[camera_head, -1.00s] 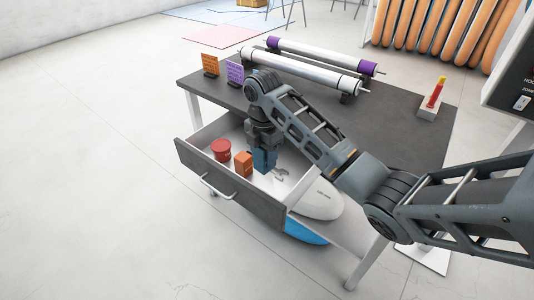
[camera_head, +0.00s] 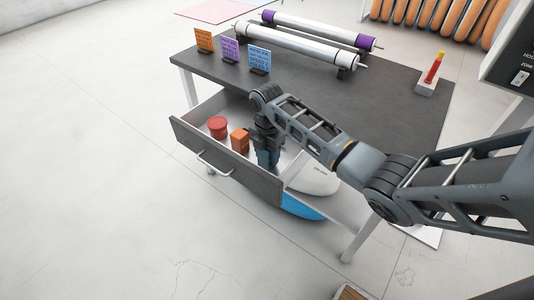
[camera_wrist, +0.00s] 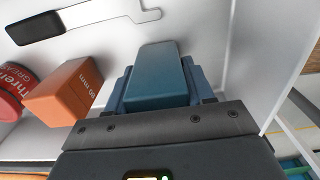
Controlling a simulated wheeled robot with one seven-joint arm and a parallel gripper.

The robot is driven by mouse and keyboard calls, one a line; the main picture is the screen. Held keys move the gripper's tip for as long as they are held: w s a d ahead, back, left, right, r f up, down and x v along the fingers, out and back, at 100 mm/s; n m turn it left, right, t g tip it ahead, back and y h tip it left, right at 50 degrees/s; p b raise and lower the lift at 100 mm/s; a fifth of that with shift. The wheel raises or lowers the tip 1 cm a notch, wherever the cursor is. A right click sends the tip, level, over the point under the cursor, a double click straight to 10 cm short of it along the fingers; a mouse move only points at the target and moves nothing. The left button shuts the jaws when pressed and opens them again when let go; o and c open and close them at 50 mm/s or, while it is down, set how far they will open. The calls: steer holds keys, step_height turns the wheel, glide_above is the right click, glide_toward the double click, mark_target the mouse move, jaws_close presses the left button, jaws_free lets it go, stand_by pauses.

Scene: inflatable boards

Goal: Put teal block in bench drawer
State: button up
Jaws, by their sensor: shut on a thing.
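The bench drawer (camera_head: 228,179) is pulled open at the front of the dark-topped bench (camera_head: 390,112). My gripper (camera_head: 267,163) points down inside the drawer, toward its right end. It is shut on the teal block (camera_wrist: 158,77), which sits between the fingers in the wrist view. In the head view the block is mostly hidden by the dark fingers. I cannot tell whether the block touches the drawer floor.
The drawer also holds a red tin (camera_head: 217,126), an orange block (camera_head: 240,140) beside my gripper, and a dark-handled tool (camera_wrist: 38,27). On the bench stand small signs (camera_head: 260,60), white rollers (camera_head: 300,48) and a red-yellow item (camera_head: 434,68).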

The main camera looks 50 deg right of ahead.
steer(key=shift+f, duration=0.15)
steer(key=o, duration=1.3)
steer(key=shift+c, duration=0.2)
step_height(320, 180, up, 12)
steer(key=shift+r, duration=0.15)
